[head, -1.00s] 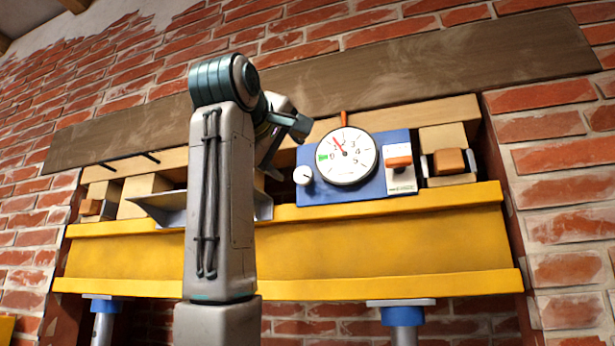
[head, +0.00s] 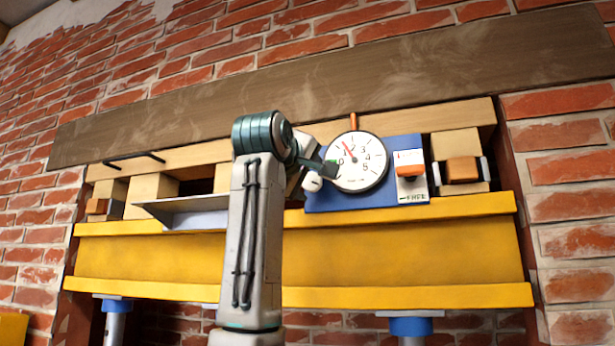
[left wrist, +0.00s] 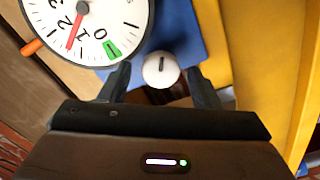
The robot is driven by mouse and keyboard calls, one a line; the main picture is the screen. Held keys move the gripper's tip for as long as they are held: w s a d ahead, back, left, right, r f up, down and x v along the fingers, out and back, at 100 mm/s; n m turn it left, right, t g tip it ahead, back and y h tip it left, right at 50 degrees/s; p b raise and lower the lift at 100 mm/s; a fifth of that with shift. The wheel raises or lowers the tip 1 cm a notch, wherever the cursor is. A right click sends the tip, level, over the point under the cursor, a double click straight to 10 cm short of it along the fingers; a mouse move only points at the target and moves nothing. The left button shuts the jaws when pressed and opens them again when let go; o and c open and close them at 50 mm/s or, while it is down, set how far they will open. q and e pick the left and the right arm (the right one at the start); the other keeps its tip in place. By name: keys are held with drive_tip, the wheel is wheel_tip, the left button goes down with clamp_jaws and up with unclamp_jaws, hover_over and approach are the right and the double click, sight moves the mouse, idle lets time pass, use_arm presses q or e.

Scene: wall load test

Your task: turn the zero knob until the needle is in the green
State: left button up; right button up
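The white zero knob (head: 312,183) sits on the blue gauge plate, at the dial's lower left. The white dial (head: 360,165) has a red needle, which in the left wrist view points between 1 and 2, off the green band (left wrist: 112,48) beside 0. My left gripper (head: 322,168) is at the knob and partly covers it and the dial's left edge. In the left wrist view my left gripper (left wrist: 159,72) is open, with the knob (left wrist: 161,69) between its fingertips and a gap on each side. My right gripper is not in view.
The blue plate (head: 325,202) stands on a yellow beam (head: 400,245). An orange-and-white switch marked FREE (head: 410,175) is right of the dial. A grey metal shelf (head: 185,212) lies left of my arm. Wooden blocks (head: 458,145) and brick wall surround the recess.

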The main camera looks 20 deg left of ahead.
use_arm(q)
drive_tip(key=c, duration=0.8)
drive_tip(key=shift+n, duration=0.3)
drive_tip(key=shift+f+n+b, duration=0.1)
drive_tip(key=shift+n+b, duration=0.5)
drive_tip(key=shift+n, duration=0.4)
drive_tip(key=n+b, duration=0.1)
drive_tip(key=n, duration=0.2)
drive_tip(key=shift+n, duration=0.3)
drive_tip(key=n+b, duration=0.1)
drive_tip(key=n, duration=0.3)
drive_tip(key=shift+n+b, duration=0.4)
drive_tip(key=shift+n, duration=1)
